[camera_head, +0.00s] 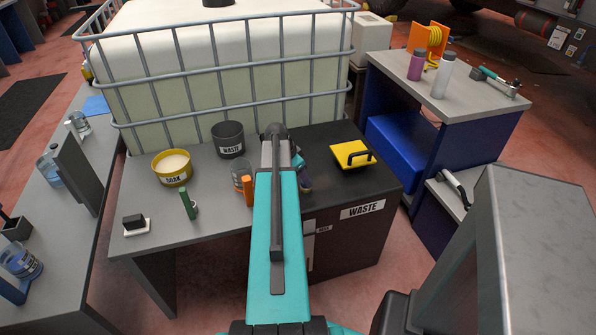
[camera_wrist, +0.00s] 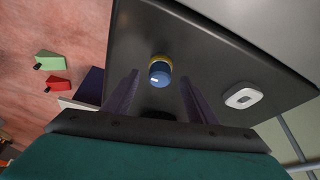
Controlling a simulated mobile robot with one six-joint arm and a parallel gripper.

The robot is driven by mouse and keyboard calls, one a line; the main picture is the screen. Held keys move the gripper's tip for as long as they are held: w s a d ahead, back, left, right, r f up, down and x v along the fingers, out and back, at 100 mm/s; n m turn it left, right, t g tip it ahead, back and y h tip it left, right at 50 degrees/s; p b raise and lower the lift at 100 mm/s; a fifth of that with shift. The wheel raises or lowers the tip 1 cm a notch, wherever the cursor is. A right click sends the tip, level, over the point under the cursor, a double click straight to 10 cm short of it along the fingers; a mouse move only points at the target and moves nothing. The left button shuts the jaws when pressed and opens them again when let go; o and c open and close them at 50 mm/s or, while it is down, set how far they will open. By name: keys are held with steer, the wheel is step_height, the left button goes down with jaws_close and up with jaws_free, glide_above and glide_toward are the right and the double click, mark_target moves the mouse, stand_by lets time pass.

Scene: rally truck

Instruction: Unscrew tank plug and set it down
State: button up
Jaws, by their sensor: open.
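In the wrist view a round blue cap with a yellow ring, likely the tank plug (camera_wrist: 160,74), stands on a dark smooth surface (camera_wrist: 215,60). My gripper (camera_wrist: 159,80) is open, with its dark fingers on either side of the cap in the picture. I cannot tell whether the fingers touch it or how far below them it lies. In the head view my teal arm covers the middle of the bench and hides most of my gripper.
A caged white tank (camera_head: 230,90) stands behind the bench. A pale oval piece (camera_wrist: 240,97) sits right of the cap. Bench space at front left is partly clear.

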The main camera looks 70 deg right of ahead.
steer(key=shift+x, duration=1.3)
steer(key=c, duration=1.2)
steer(key=shift+n+t, duration=0.3)
steer(key=shift+n, duration=0.6)
steer(key=shift+s, duration=0.1)
steer(key=shift+s+a+n+t+h, duration=0.1)
steer(key=shift+n+t+h, duration=0.2)
steer(key=shift+n, duration=0.5)
